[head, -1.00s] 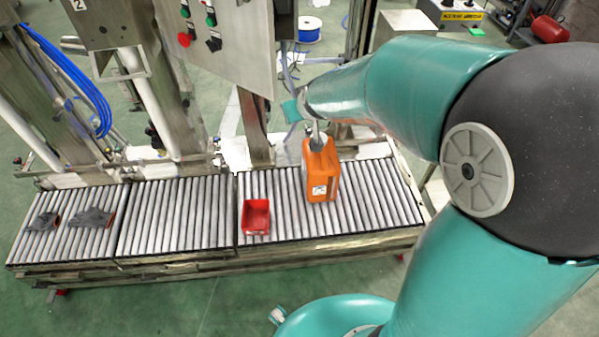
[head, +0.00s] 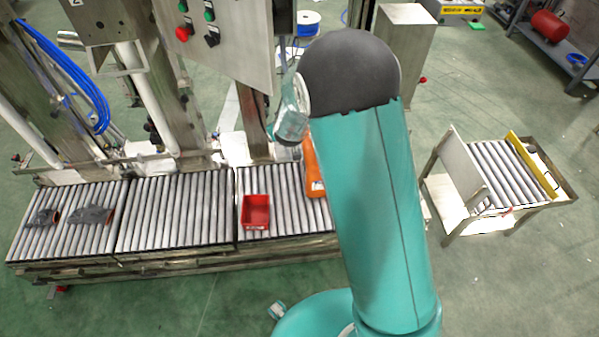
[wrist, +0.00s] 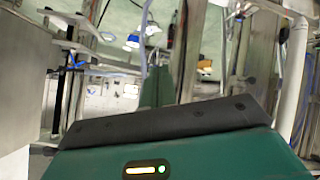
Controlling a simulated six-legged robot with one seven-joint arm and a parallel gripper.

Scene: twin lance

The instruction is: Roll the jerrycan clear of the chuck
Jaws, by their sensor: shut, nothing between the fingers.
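The orange jerrycan (head: 314,168) stands on the right roller section in the head view. Only a strip of its left side shows; my arm hides the rest. I cannot make out the chuck in either current view, nor whether it touches the jerrycan. My gripper (wrist: 157,88) shows in the wrist view as a dark green body with narrow green fingers, shut and empty. In the head view my wrist is just above and left of the jerrycan, and the fingers cannot be made out. The jerrycan does not show in the wrist view.
A red bin (head: 256,213) sits on the rollers left of the jerrycan. Grey gloves (head: 92,215) lie on the left section. A steel control panel (head: 225,35) hangs over the conveyor (head: 175,215). A separate roller cart (head: 500,172) stands at the right, with open floor between.

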